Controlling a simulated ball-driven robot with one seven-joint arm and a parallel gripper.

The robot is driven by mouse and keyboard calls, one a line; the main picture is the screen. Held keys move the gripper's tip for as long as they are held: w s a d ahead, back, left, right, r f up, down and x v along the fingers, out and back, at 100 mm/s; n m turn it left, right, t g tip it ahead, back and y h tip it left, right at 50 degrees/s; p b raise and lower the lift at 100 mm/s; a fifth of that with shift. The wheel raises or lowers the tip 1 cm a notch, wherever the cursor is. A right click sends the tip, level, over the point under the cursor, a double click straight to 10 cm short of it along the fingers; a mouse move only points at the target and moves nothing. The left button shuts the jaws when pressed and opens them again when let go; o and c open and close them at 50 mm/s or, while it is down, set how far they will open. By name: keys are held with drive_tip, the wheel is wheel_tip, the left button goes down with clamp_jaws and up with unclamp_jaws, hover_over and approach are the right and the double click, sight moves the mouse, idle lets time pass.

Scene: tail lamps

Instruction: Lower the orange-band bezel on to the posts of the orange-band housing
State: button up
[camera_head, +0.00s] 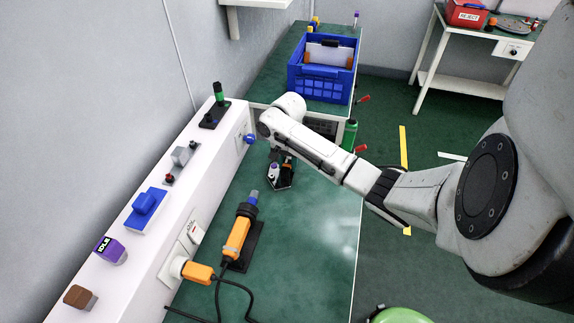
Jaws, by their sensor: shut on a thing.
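My gripper (277,156) shows only in part below my wrist, close over the green bench top (310,224), and my forearm hides much of it. It is shut on the orange-band bezel, of which little can be made out. A small dark piece with pale, blue and orange-red parts (279,177) shows at the gripper, on or just above the bench. I cannot tell where the bezel ends and the orange-band housing begins, nor whether they touch. The posts cannot be made out.
An orange tool (237,237) stands in a dark holder with a black cable in front. A white ledge (137,240) with switches and sockets runs along the left. A blue crate (312,88) stands behind my arm. The right front of the bench is clear.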

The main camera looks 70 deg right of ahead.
sight(288, 162)
wheel_tip(288, 162, up, 3)
drive_tip(key=shift+r, duration=0.1)
drive_tip(key=s+a+r+p, duration=0.9)
drive_tip(key=a, duration=0.1)
drive_tip(key=shift+a+r, duration=0.25)
drive_tip(key=shift+a, duration=0.15)
idle(0.9)
drive_tip(key=o, duration=0.5)
drive_tip(key=c, duration=0.5)
